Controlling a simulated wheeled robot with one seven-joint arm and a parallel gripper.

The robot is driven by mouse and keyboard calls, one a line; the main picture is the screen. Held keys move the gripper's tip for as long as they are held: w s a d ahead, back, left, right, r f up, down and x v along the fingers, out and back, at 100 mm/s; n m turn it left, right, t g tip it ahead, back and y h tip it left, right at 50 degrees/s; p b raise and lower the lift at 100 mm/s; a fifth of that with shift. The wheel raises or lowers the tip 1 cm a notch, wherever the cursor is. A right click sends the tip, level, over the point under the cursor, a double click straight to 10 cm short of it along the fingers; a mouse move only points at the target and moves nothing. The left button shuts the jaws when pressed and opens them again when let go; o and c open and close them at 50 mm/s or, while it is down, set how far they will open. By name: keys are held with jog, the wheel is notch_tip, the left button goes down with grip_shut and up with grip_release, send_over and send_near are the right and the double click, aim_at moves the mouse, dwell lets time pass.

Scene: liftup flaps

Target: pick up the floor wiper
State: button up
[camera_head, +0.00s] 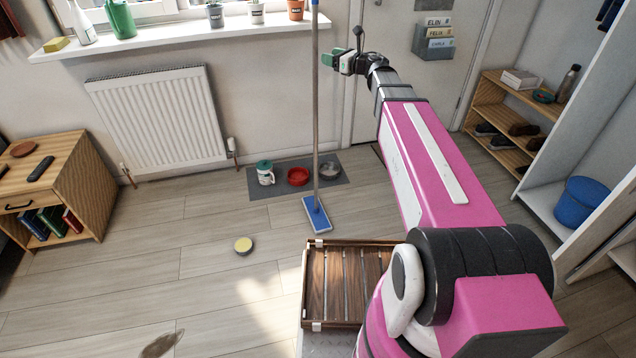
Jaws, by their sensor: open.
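The floor wiper (315,130) stands upright on the wood floor, with a long thin grey handle and a blue flat head (317,214) at its foot. The handle's top has a blue part and runs out of the picture's upper edge. My gripper (328,60), with green fingertips, is level with the upper handle. Its tips lie right beside the handle in the picture, pointing left. The jaws are open and nothing is held. I cannot tell how far apart in depth the fingertips and the handle are.
Behind the wiper, a dark mat (345,187) holds a mug, a red bowl and a metal bowl. A yellow-topped round tin (243,246) lies on the floor. A slatted wooden tray (314,285) is in front. A cabinet (85,180) stands left, shelves (500,100) right. Floor at left is mostly clear.

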jog(key=x, duration=0.9)
jog(key=shift+w+f, duration=0.2)
jog(key=shift+f, duration=0.05)
jog(key=shift+a, duration=0.1)
jog(key=c, duration=1)
